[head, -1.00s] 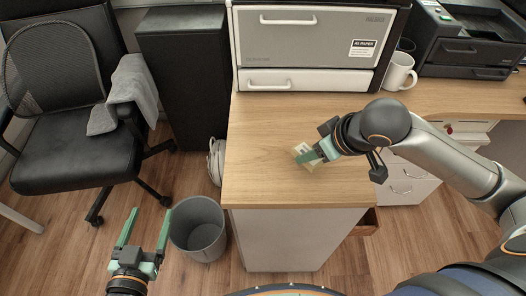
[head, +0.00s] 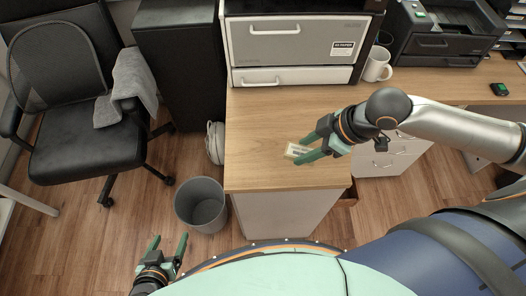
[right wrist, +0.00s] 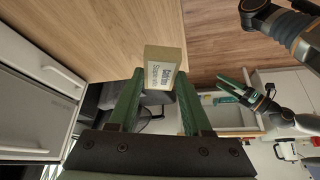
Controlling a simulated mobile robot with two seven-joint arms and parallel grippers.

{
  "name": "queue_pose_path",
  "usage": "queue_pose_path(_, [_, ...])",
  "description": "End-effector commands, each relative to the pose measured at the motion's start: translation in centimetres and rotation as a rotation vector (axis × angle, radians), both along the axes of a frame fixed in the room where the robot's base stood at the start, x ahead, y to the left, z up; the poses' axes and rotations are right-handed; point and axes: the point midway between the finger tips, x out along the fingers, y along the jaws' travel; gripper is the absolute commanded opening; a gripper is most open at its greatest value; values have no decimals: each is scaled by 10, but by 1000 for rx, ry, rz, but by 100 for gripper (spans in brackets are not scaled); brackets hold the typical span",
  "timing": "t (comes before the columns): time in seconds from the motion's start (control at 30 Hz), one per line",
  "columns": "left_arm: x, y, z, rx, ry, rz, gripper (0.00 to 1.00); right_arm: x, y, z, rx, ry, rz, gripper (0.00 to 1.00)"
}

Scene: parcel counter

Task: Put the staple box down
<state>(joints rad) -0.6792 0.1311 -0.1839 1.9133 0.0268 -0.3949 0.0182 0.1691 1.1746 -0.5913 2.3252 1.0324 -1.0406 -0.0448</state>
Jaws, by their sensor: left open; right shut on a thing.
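The staple box (head: 298,150) is a small pale box with a printed label, low over the wooden counter near its front. My right gripper (head: 311,142) is shut on it, coming in from the right. In the right wrist view the staple box (right wrist: 165,68) sits between the green fingertips, its lettered face toward the camera. I cannot tell whether its underside touches the counter. My left gripper (head: 168,241) is open and empty, low at the left, in front of the bin and away from the counter.
The wooden counter (head: 265,165) is clear around the box. A grey cabinet (head: 290,45) stands at its back, with a white mug (head: 376,65) and a black printer (head: 440,45) to the right. A grey bin (head: 201,205) stands on the floor left of the counter.

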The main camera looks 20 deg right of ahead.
Motion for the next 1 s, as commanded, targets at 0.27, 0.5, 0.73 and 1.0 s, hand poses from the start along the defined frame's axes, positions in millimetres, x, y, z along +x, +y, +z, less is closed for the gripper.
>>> queue_pose_path(0.27, [0,0,0,0,-2,0,80,37,34,-20,6,-2,0,0])
queue_pose_path(0.5, [1,0,-5,0,-3,-1,80,65,60,-61,3,2,-2,0])
queue_pose_path(0.73, [1,0,-7,0,-3,-1,80,76,69,-80,-1,1,-1,0])
queue_pose_path(1.0, [1,0,-10,0,-3,-1,80,79,72,-112,-1,2,0,0])
